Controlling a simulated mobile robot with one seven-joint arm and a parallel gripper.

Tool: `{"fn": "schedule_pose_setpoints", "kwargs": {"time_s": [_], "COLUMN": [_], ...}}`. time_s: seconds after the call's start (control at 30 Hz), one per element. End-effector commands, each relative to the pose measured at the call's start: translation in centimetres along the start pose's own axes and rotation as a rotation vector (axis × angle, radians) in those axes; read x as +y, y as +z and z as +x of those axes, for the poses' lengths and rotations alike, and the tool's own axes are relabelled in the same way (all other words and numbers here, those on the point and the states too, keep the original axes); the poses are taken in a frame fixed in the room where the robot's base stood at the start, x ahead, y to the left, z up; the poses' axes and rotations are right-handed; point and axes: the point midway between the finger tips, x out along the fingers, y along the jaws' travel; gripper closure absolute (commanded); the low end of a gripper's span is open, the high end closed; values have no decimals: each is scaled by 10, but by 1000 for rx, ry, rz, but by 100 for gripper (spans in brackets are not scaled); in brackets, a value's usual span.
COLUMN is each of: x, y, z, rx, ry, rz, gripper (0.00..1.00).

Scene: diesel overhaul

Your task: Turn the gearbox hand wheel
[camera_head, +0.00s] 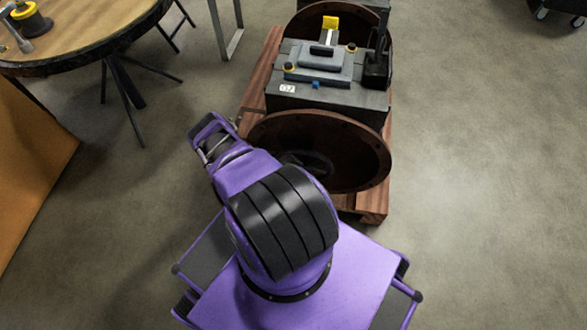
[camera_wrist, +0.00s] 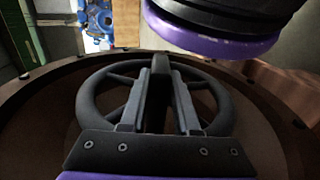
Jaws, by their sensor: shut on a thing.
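The gearbox hand wheel (camera_wrist: 92,100) is a dark spoked ring in the middle of the wrist view, in front of a brown round flange (camera_wrist: 45,125). My gripper (camera_wrist: 162,75) is shut on the rim of the wheel at its top middle, with one grey finger on each side of it. In the head view the gearbox (camera_head: 350,92) is a grey block between large round brown flanges (camera_head: 360,150). The wheel shows there only as a dim shape (camera_head: 318,160) inside the near flange, partly behind my arm. My gripper's fingers are hidden by my arm in the head view.
The gearbox stands on a wooden pallet (camera_head: 372,212). A round wooden table (camera_head: 85,30) with a yellow and black part (camera_head: 28,18) is at the upper left. An orange-brown panel (camera_head: 30,175) stands at the left edge.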

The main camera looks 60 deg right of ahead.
Motion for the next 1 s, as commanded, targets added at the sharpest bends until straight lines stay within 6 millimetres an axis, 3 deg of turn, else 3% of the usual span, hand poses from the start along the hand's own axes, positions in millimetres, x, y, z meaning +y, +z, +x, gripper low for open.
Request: {"fn": "schedule_pose_setpoints", "kwargs": {"time_s": [0.53,0.57,0.7,1.0], "x": [0,0,0,0], "y": [-1,-1,-1,0], "z": [0,0,0,0], "rx": [2,2,2,1], "ry": [17,17,17,16], "rz": [1,1,1,0], "gripper": [100,66,41,40]}}
